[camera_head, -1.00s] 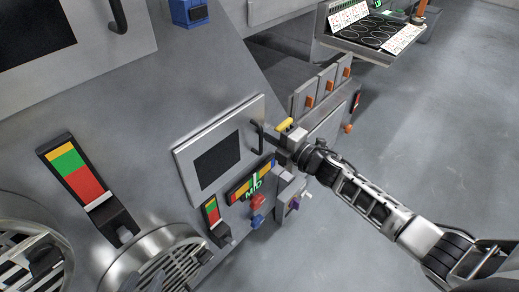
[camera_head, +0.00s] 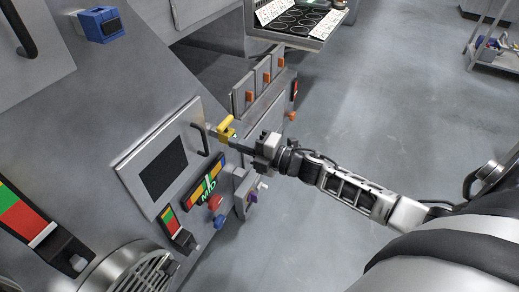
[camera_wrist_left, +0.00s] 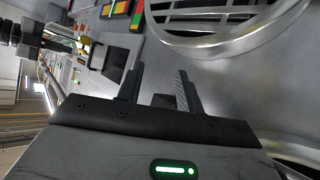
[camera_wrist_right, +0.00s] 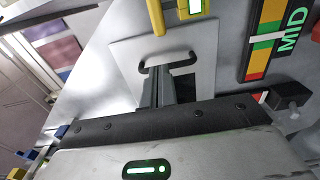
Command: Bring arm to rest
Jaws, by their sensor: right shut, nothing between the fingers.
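My right gripper (camera_head: 234,145) is shut and empty in the head view, its fingers pointing left toward the machine. It is to the right of the dark bar handle (camera_head: 201,138) of a grey door (camera_head: 125,172) with a black window. A yellow part (camera_head: 227,127) is just above the fingers in the picture. In the right wrist view the shut fingers (camera_wrist_right: 164,88) overlap the door below its handle; I cannot tell the gap in depth. My left gripper (camera_wrist_left: 158,85) shows only in the left wrist view, with its fingers apart and nothing between them, in front of grey machine surfaces.
A coloured gauge marked MID (camera_head: 206,182), a red knob (camera_head: 214,202) and a blue knob (camera_head: 219,222) are below the right gripper. Levers with orange ends (camera_head: 266,78) stand above it. Round metal grilles (camera_wrist_left: 225,20) are near the left gripper. The floor (camera_head: 385,110) at right is clear.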

